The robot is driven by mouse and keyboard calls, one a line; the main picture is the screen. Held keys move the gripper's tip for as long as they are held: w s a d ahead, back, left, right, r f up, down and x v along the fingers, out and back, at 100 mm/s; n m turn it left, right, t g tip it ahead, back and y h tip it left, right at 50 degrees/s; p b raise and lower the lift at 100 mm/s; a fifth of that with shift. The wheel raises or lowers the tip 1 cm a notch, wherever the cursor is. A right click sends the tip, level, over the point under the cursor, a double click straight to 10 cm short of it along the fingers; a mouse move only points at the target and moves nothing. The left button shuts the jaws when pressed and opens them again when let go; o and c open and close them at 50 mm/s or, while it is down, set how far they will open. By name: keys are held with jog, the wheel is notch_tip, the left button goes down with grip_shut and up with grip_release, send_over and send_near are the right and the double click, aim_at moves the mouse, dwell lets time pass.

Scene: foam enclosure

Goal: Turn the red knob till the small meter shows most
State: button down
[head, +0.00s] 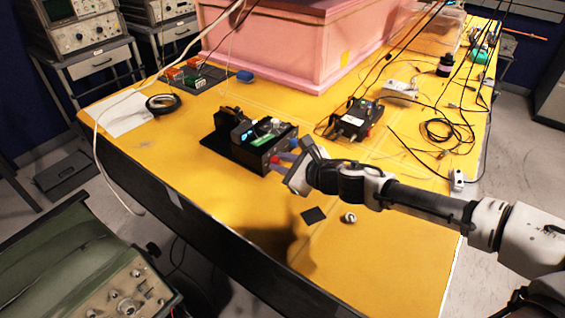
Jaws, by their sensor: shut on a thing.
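A black instrument box (258,147) stands on the yellow table, with green and blue parts on its top. A small red knob (274,160) shows on its right front face. My gripper (281,162) reaches in from the right with its fingers at that face, shut on the red knob. The fingers hide part of the knob, so its angle cannot be read. A small lit cyan patch (247,134) on the box may be the small meter. It is too small to read.
A black box with red terminals (355,120) stands behind my arm. A pink foam enclosure (290,45) fills the back of the yellow table (190,165). Loose cables (440,130) lie at the right. A dark square (313,215) and a small white piece (348,217) lie in front.

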jog(key=m+g, duration=0.1)
jog(key=m+g+y, duration=0.1)
jog(key=m, duration=0.1)
jog(key=shift+w+d, duration=0.15)
jog(key=shift+w, duration=0.05)
jog(key=shift+m, duration=0.3)
dwell(0.4)
jog(key=c, duration=1.3)
grip_release()
jog(key=shift+o, duration=0.2)
jog(key=shift+d+b, duration=0.1)
jog(key=shift+b, duration=0.2)
jog(key=b+v, duration=0.3)
jog(key=v, duration=1)
jog(key=shift+d+b, duration=0.3)
jog(key=shift+d, duration=0.05)
jog(key=shift+s+r, duration=0.1)
